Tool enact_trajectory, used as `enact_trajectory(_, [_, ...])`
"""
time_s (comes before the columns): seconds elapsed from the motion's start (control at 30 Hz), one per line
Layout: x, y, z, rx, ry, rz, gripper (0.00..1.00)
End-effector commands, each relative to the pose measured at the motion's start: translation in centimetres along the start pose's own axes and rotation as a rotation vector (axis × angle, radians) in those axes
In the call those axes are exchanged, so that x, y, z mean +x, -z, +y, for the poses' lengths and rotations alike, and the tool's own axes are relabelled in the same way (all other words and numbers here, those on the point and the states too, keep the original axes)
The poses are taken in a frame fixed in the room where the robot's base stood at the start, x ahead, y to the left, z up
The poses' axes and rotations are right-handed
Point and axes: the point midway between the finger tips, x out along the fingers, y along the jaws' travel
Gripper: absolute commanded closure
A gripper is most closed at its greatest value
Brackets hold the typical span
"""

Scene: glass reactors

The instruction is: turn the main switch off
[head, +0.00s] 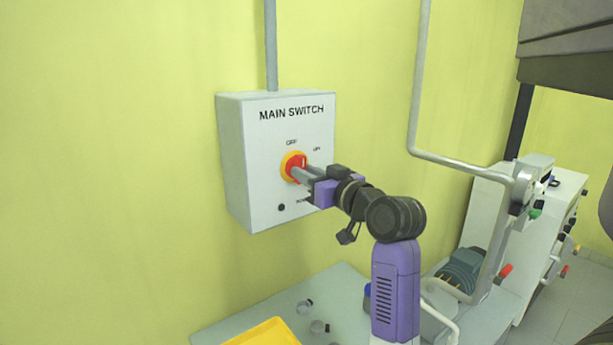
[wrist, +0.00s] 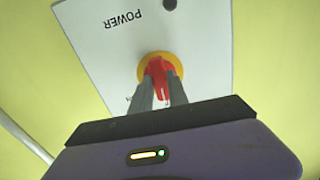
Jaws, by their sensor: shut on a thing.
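The main switch is a red rotary handle (head: 295,165) on a yellow round plate, on the front of a white box (head: 250,160) labelled MAIN SWITCH. "OFF" is printed above the knob and another mark sits to its upper right. My gripper (head: 303,173) reaches the knob from the right and is shut on the red handle. In the wrist view the two grey fingers (wrist: 161,92) clasp the red handle (wrist: 158,69) in front of the yellow plate (wrist: 176,65). The fingers hide part of the handle, so its exact angle is hard to tell.
A grey conduit (head: 271,45) runs up from the box. A bent pipe (head: 417,80) runs down the wall to the right. Below is a bench (head: 225,326) with a yellow tray (head: 265,333) and small loose parts. A white cabinet with valves (head: 490,215) stands right.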

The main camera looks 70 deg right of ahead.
Motion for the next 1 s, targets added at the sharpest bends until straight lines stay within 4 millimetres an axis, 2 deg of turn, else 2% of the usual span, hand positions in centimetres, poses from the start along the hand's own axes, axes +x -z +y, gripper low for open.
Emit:
enact_trajectory(0.67, [0.0,-0.03,0.03,-0.059,-0.001,-0.001,1.0])
enact_trajectory(0.7, [0.0,-0.03,0.03,-0.059,-0.001,-0.001,0.72])
enact_trajectory(0.77, [0.0,-0.02,0.03,-0.059,-0.001,-0.001,0.6])
enact_trajectory(0.8, [0.0,-0.02,0.03,-0.059,-0.001,-0.001,0.58])
enact_trajectory(1.0, [0.0,-0.01,0.01,-0.058,0.0,0.0,0.58])
